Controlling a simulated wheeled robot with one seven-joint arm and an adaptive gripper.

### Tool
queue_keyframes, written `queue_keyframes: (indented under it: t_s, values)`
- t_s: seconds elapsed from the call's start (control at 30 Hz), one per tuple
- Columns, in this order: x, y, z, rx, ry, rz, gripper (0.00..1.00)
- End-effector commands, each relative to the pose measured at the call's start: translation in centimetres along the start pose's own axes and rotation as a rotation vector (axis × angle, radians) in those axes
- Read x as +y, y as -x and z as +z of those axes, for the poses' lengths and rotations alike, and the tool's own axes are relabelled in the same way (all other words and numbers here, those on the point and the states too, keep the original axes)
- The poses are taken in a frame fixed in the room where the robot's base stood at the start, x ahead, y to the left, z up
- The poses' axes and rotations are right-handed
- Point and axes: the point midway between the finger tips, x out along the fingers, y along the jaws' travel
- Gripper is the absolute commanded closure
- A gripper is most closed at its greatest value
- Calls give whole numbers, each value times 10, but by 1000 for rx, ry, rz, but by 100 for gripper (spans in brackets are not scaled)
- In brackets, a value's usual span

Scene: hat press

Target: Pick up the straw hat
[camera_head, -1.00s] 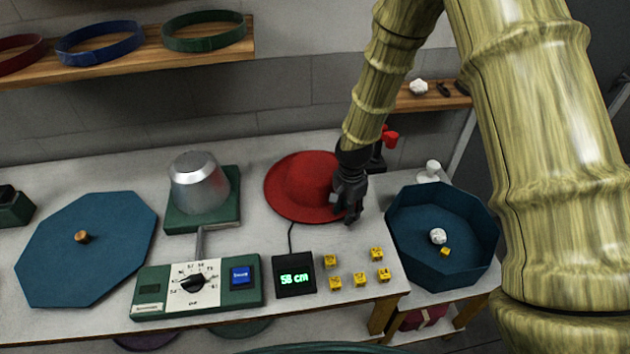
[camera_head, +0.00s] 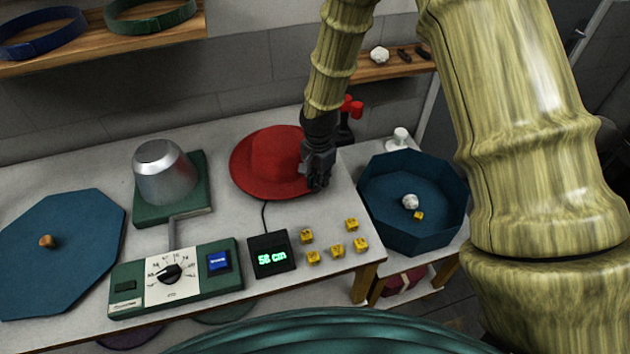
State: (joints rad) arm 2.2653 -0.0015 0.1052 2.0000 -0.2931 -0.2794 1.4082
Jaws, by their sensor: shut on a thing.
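The only hat in the open on the table is red (camera_head: 268,160), with a round crown and a wide brim; I cannot tell whether it is straw. It lies at the back right of the table, brim down. My gripper (camera_head: 318,182) is at the right edge of its brim, pointing down, and is shut on the brim. The fingers hide that part of the brim. The hat looks flat and at table height; I cannot see a gap under it.
A metal hat block (camera_head: 163,172) on a green base stands left of the hat. In front are a control box (camera_head: 172,276), a display (camera_head: 271,254) and several yellow cubes (camera_head: 338,250). A blue octagonal tray (camera_head: 430,235) stands right, a blue octagonal lid (camera_head: 75,265) lies left.

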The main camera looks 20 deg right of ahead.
Motion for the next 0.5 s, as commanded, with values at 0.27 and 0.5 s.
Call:
queue_keyframes:
  t_s: [0.27,0.5]
  values:
    - [-1,37,0,1,0,-4,100]
    - [-1,66,-1,1,-1,-3,100]
